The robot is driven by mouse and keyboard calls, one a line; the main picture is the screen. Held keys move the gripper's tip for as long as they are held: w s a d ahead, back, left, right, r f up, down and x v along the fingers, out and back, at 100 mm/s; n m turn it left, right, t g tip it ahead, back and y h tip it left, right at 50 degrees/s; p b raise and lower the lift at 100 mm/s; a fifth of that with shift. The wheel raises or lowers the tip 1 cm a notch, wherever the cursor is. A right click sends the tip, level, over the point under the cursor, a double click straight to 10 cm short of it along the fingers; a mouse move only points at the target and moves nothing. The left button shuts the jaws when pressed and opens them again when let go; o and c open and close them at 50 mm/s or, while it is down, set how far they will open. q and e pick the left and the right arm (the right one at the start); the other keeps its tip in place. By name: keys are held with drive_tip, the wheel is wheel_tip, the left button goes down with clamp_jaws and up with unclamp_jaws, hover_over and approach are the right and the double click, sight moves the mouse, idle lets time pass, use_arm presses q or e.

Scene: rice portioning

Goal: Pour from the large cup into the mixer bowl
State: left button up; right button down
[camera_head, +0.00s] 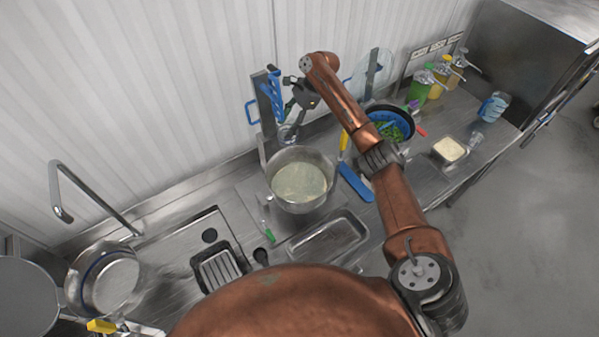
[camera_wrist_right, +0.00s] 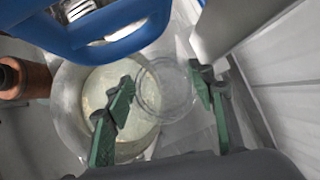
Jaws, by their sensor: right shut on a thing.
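The mixer bowl (camera_head: 272,184) is a round steel bowl with pale, cloudy contents at its bottom. It also shows below my fingers in the right wrist view (camera_wrist_right: 66,110). My right gripper (camera_head: 293,112) is behind and above the bowl's far rim. Its green fingers (camera_wrist_right: 165,95) are closed around a clear, see-through large cup (camera_wrist_right: 172,112). In the head view the cup (camera_head: 288,133) hangs at the bowl's back edge, tilted. I cannot tell whether anything is left in the cup. My left gripper is not in view.
The mixer's post with blue parts (camera_head: 275,95) stands beside my right gripper; a blue part (camera_wrist_right: 90,30) also crosses the wrist view. A steel tray (camera_head: 328,238) lies in front of the bowl. A dark bowl of greens (camera_head: 405,112) and a pale-filled container (camera_head: 450,149) stand right.

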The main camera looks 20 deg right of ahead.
idle(0.3)
drive_tip(key=s+a+r, duration=0.3)
drive_tip(key=s+a, duration=0.1)
drive_tip(key=s, duration=0.7)
drive_tip(key=shift+a, duration=0.2)
idle(0.5)
